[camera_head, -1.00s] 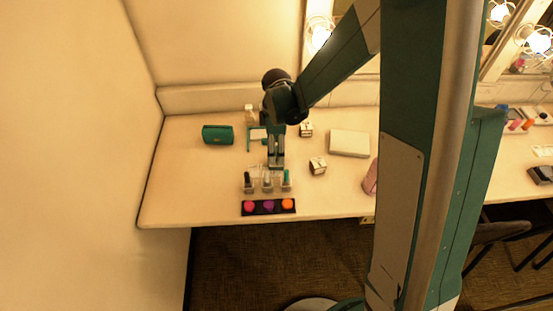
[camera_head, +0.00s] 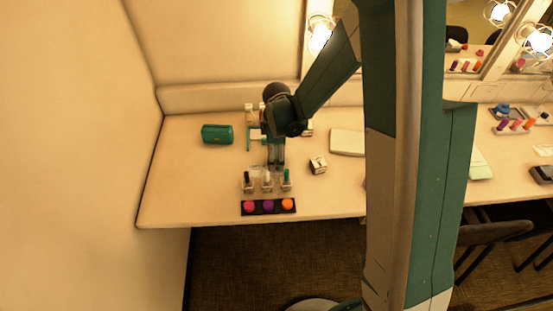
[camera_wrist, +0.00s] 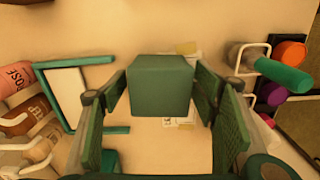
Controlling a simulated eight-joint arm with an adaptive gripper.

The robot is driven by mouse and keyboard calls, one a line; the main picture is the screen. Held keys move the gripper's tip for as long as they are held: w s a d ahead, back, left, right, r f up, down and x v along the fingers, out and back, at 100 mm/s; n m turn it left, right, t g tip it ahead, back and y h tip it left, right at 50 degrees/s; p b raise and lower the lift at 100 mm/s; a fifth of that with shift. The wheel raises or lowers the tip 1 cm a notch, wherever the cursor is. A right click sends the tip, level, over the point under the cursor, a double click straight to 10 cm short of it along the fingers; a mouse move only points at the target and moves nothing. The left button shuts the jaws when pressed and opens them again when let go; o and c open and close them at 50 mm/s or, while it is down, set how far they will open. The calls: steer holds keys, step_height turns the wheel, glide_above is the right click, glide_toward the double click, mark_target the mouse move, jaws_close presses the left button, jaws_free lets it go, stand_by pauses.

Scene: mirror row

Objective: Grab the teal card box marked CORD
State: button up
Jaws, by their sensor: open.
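A teal box (camera_wrist: 160,85) stands between the two fingers of my gripper (camera_wrist: 160,92) in the wrist view. Its visible faces are plain, and I can read no CORD mark on them. My gripper is open, with a finger on each side of the box; I cannot tell whether either touches it. In the head view my gripper (camera_head: 276,152) is low over the table, behind the row of small bottles. The box cannot be made out there.
Nail polish bottles (camera_head: 267,181) and a palette (camera_head: 268,207) stand in front. A teal pouch (camera_head: 217,134) lies left. A teal-framed mirror (camera_wrist: 65,97) and labelled bottles (camera_wrist: 18,100) are left in the wrist view. A teal-capped bottle (camera_wrist: 284,76) is right.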

steer(key=shift+f, duration=0.25)
stand_by(0.4)
steer(key=c, duration=1)
